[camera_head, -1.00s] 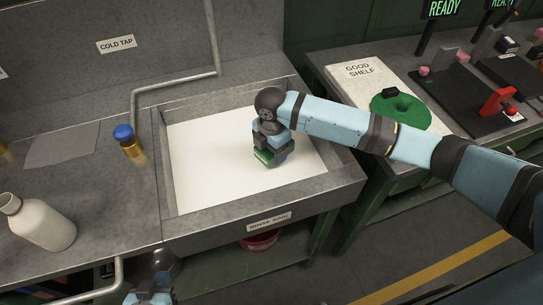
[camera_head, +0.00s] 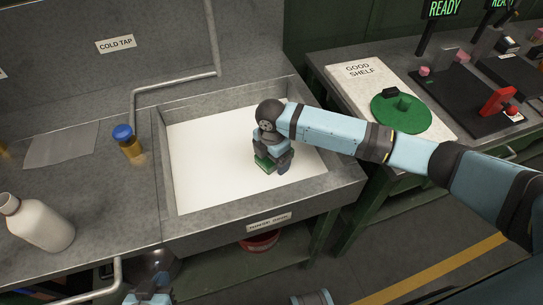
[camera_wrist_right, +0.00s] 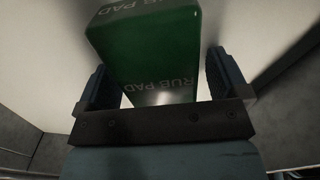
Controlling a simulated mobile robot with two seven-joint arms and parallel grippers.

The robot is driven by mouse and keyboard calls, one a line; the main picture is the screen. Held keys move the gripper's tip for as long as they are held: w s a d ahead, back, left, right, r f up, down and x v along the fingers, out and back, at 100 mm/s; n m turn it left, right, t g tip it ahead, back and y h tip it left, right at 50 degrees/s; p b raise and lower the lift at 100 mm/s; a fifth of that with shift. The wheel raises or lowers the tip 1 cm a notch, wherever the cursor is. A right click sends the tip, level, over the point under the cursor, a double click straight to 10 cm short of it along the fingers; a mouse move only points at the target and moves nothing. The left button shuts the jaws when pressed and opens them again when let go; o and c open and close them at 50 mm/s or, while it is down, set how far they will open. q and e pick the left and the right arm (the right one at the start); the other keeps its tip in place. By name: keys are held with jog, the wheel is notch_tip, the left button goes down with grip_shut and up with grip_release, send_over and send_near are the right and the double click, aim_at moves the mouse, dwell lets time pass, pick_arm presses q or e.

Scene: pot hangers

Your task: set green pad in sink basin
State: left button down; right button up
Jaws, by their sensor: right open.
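The green pad (camera_wrist_right: 150,55), lettered "RUB PAD", is between the fingers of my right gripper (camera_wrist_right: 160,85) in the right wrist view. Gaps show between the pad and both fingers, so the gripper is open around it. In the head view my right gripper (camera_head: 272,164) is low inside the sink basin (camera_head: 205,165), right of its middle. A green corner of the pad (camera_head: 263,163) shows beside the fingers; whether it touches the floor is hard to tell. My left gripper (camera_head: 148,298) is cut off at the bottom edge, its fingers unclear.
A bent tap pipe (camera_head: 133,110) stands behind the basin's left side. A blue-capped bottle (camera_head: 129,142) and a white bottle (camera_head: 36,224) stand on the left counter. A green disc (camera_head: 401,112) lies on the good shelf (camera_head: 350,85) to the right. The basin's left half is empty.

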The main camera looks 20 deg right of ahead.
notch_tip(320, 180, up, 12)
jog(key=p, duration=0.1)
jog(key=shift+r, duration=0.1)
dwell(0.4)
